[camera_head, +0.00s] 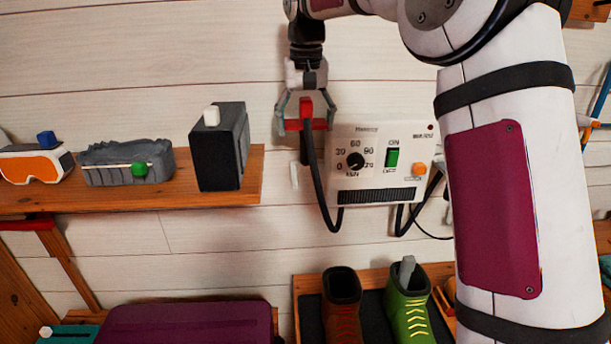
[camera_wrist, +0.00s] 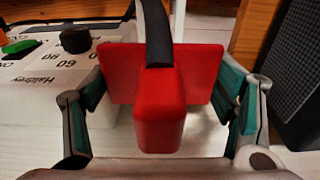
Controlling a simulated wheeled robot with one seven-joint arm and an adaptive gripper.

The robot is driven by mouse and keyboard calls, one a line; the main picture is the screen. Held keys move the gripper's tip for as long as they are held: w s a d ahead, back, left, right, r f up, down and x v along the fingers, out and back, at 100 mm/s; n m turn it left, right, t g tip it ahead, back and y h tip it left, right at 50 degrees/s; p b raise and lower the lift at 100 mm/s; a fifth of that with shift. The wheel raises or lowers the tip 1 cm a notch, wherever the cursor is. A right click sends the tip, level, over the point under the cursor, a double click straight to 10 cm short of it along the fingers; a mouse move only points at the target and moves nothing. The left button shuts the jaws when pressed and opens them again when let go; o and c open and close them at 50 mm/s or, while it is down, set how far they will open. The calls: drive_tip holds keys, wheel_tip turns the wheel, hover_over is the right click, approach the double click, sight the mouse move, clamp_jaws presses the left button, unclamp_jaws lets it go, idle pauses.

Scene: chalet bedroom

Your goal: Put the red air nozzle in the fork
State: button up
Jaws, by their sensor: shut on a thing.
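The red air nozzle (camera_head: 306,107) is in my gripper (camera_head: 307,124), in front of the plank wall, just left of the white dryer unit (camera_head: 375,145). A black hose (camera_head: 318,190) runs down from it and curves to the dryer unit's underside. In the wrist view the red nozzle (camera_wrist: 160,110) shows as a block with a wide flat plate, and the fingers of my gripper (camera_wrist: 163,105) close on the plate's two sides. A small pale piece (camera_head: 294,176) on the wall below the nozzle may be the fork; I cannot tell.
A wooden shelf (camera_head: 220,200) at left bears orange goggles (camera_head: 30,168), a grey item (camera_head: 125,165) with a green knob, and a black box (camera_head: 217,150). Below stand a brown boot (camera_head: 341,300) and a green boot (camera_head: 408,305). The wall between shelf and dryer is mostly clear.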

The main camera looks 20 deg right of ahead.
wheel_tip(320, 180, down, 12)
drive_tip(key=shift+f+p, duration=0.1)
drive_tip(key=shift+p, duration=0.75)
drive_tip(key=shift+f, duration=0.1)
drive_tip(key=o, duration=1.3)
drive_tip(key=shift+f, duration=0.1)
drive_tip(key=shift+o, duration=0.2)
